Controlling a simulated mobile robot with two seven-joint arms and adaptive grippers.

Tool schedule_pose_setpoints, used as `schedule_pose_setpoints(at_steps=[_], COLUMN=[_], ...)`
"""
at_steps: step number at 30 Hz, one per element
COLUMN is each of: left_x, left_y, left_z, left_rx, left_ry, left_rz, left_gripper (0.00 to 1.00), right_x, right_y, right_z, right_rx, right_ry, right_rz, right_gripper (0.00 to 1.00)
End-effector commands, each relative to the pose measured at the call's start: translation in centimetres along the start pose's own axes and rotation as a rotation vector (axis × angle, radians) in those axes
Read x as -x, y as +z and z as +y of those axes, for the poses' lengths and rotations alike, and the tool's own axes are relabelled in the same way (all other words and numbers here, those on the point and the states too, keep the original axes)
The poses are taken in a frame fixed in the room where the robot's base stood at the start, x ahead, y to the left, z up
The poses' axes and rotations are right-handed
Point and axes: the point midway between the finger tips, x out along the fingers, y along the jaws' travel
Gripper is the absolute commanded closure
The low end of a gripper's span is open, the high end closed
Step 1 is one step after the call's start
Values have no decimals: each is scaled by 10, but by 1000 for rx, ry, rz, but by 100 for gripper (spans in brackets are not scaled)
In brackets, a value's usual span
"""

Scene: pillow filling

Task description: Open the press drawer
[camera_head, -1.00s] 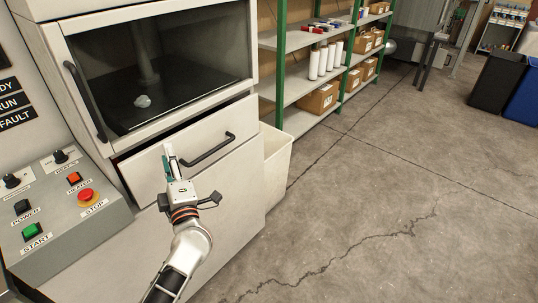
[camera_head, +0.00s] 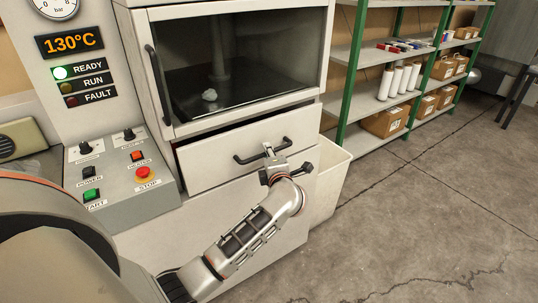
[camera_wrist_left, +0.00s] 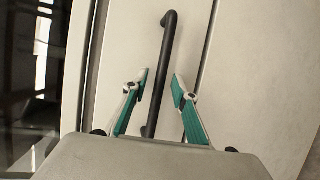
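The press drawer (camera_head: 215,169) is a pale front panel below the press window, with a dark gap along its top edge. Its black bar handle (camera_head: 245,160) sits at the middle of the panel. My left gripper (camera_head: 269,151) is at the right part of the handle. In the left wrist view the left gripper (camera_wrist_left: 159,82) is open, its two teal-padded fingers on either side of the handle (camera_wrist_left: 167,50), with space between fingers and bar. The drawer front (camera_wrist_left: 128,50) fills the middle of that view. My right gripper is not in view.
The control panel (camera_head: 125,175) with buttons stands left of the drawer. A display (camera_head: 69,42) reads 130°C and the READY lamp is lit. A white bin (camera_head: 328,185) stands close on the right, before green shelving (camera_head: 352,75). The floor further right is clear.

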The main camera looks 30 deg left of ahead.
Motion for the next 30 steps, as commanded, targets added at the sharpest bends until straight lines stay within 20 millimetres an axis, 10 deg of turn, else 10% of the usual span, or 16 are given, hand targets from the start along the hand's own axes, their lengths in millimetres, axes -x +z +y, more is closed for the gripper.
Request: schedule_pose_setpoints(at_steps=[12,16,30], left_x=[-12,-12,-5], left_y=[0,0,3], left_z=[0,0,0], left_rx=[1,0,2], left_ry=[1,1,-1], left_rz=[0,0,-1], left_gripper=[72,100,100], right_x=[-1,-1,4], right_y=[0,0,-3], right_z=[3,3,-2], right_rx=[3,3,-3], right_ry=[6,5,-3], right_rz=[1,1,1], right_gripper=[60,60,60])
